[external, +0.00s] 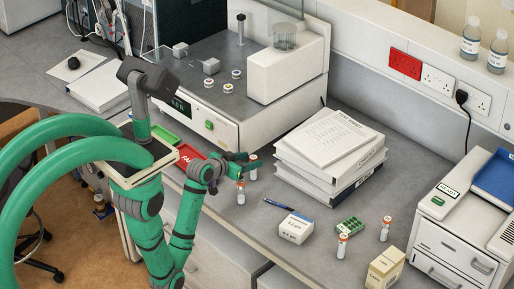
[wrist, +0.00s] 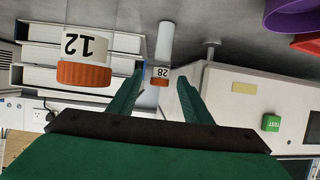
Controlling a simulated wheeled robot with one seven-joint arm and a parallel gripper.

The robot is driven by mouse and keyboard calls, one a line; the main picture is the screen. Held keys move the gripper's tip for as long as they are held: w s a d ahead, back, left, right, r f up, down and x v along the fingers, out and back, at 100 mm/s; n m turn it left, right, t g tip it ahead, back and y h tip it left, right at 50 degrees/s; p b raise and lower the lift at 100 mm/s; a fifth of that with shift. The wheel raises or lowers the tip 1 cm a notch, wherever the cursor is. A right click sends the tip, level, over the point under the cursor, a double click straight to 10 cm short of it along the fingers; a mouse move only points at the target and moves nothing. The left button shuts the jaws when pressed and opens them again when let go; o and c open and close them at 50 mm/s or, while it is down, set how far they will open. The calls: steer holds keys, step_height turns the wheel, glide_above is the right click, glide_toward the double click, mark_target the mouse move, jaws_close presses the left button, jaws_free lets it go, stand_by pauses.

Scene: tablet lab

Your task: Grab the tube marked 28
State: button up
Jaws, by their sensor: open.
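The tube marked 28 (wrist: 163,45) has a white body and an orange cap; in the wrist view, which is upside down, it shows beyond and between my fingertips. In the external view it appears to be the farther tube (external: 253,172) beside my gripper (external: 243,162). My gripper (wrist: 161,82) is open and empty, its two green fingers pointing towards this tube. A tube marked 12 (wrist: 82,48), also orange-capped, looms large and closer at the left of the wrist view. It appears to be the nearer tube (external: 241,197) in the external view.
A paper stack (external: 328,150) stands right of the two tubes, and a white instrument (external: 215,105) stands behind them. Red (external: 187,155) and green trays lie left of my gripper.

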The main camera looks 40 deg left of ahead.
steer(key=x, duration=0.6)
steer(key=shift+w+f, duration=0.1)
steer(key=shift+w, duration=0.25)
steer(key=shift+c, duration=0.7)
steer(key=c, duration=1)
